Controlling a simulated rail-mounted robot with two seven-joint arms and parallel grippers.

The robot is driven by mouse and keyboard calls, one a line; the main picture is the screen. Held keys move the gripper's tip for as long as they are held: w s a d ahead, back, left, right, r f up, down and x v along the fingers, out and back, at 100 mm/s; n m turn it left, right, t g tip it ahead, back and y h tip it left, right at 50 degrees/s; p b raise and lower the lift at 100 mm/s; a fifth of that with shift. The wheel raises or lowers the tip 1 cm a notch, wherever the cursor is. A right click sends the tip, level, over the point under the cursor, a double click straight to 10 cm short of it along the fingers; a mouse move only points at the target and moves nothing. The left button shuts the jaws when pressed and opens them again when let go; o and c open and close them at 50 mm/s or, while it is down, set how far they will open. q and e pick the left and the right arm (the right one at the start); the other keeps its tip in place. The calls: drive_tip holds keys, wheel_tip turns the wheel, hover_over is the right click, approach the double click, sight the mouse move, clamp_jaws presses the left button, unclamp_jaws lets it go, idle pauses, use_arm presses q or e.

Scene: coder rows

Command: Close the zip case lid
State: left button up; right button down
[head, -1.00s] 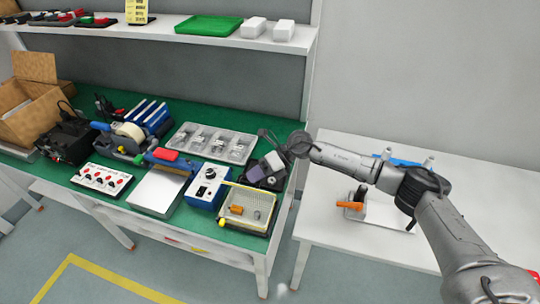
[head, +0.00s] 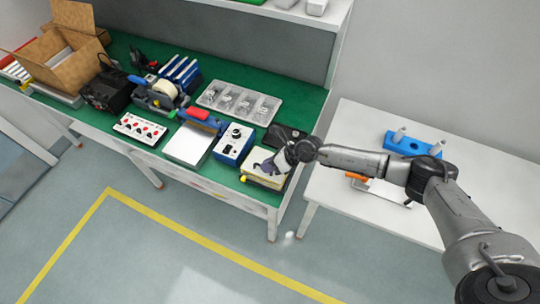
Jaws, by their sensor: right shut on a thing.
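The small zip case (head: 264,183) lies at the front right corner of the green bench. It has a pale inside and yellow at its front left corner. My right gripper (head: 268,167) reaches in from the right and is low over the case. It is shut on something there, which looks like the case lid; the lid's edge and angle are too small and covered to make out. The gripper hides much of the case, including its contents. My left gripper is out of view.
A blue control box (head: 234,143) stands close to the left of the case. A black device (head: 285,137) lies just behind it, and a clear divided tray (head: 238,103) is farther back. A white table (head: 350,215) with a blue fixture (head: 415,146) stands to the right.

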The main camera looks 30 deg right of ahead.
drive_tip(key=shift+s+a+f, duration=0.25)
drive_tip(key=shift+a+f, duration=0.25)
drive_tip(key=shift+f, duration=0.35)
drive_tip(key=c, duration=1.5)
unclamp_jaws()
drive_tip(key=shift+a, duration=0.1)
drive_tip(key=o, duration=0.3)
drive_tip(key=shift+s+f, duration=0.1)
drive_tip(key=shift+s+d+r+p, duration=0.15)
drive_tip(key=shift+d+r+p, duration=0.2)
drive_tip(key=shift+d+r, duration=0.05)
drive_tip(key=shift+p+v, duration=0.35)
drive_tip(key=shift+v, duration=6)
